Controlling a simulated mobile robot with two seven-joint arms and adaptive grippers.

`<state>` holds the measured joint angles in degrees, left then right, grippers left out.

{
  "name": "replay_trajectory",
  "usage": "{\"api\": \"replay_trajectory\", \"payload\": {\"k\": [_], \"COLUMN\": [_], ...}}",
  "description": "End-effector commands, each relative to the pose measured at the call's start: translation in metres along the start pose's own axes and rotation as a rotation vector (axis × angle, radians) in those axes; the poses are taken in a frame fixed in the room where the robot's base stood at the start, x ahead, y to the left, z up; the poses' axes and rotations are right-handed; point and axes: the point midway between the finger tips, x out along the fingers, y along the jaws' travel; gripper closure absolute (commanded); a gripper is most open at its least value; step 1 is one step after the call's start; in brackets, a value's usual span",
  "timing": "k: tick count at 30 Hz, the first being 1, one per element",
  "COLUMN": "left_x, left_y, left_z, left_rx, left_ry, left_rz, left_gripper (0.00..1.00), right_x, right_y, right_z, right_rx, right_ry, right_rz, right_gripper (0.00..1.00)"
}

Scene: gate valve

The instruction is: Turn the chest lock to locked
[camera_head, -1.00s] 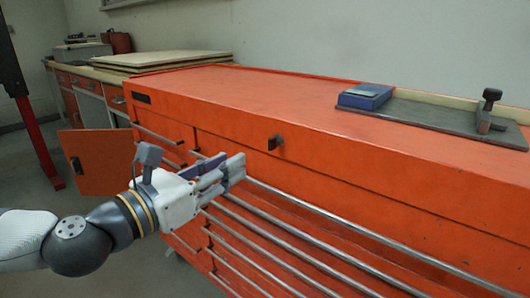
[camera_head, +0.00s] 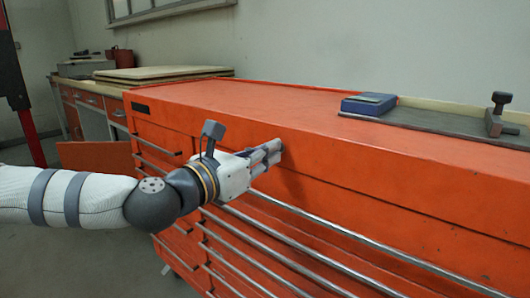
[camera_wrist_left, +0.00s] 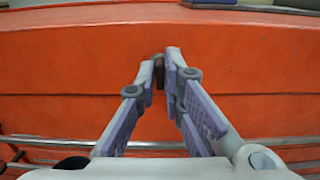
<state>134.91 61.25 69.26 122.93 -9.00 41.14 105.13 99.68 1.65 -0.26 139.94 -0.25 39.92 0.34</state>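The orange tool chest (camera_head: 340,180) fills the middle and right of the head view. Its lock is a small dark handle on the upper front; in the head view my left gripper's fingers hide it. My left gripper (camera_head: 275,150) reaches in from the left with its fingertips at the chest front. In the left wrist view the dark lock (camera_wrist_left: 158,70) shows between the two fingertips of my left gripper (camera_wrist_left: 160,66). The fingers converge and appear shut on it, one on each side. Which way the lock is turned is largely hidden. My right gripper is not in view.
Metal drawer bars (camera_head: 350,270) run along the chest front below the gripper. A blue box (camera_head: 369,103) and a dark plate with an upright clamp-like piece (camera_head: 497,115) lie on top. An open orange door (camera_head: 93,156) stands at the left.

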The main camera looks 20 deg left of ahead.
Motion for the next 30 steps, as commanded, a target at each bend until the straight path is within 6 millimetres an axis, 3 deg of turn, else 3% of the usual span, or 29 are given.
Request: {"api": "replay_trajectory", "payload": {"k": [14, 30], "left_x": [0.0, 0.0], "left_y": [0.0, -0.001], "left_z": [0.001, 0.001], "left_rx": [0.051, 0.498], "left_ry": [0.0, -0.001], "left_rz": [0.0, 0.001], "left_gripper": [1.0, 1.0], "right_x": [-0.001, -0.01], "right_y": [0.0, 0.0], "right_z": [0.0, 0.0], "right_rx": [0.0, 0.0], "right_ry": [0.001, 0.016], "right_rz": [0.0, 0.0], "right_gripper": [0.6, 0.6]}}
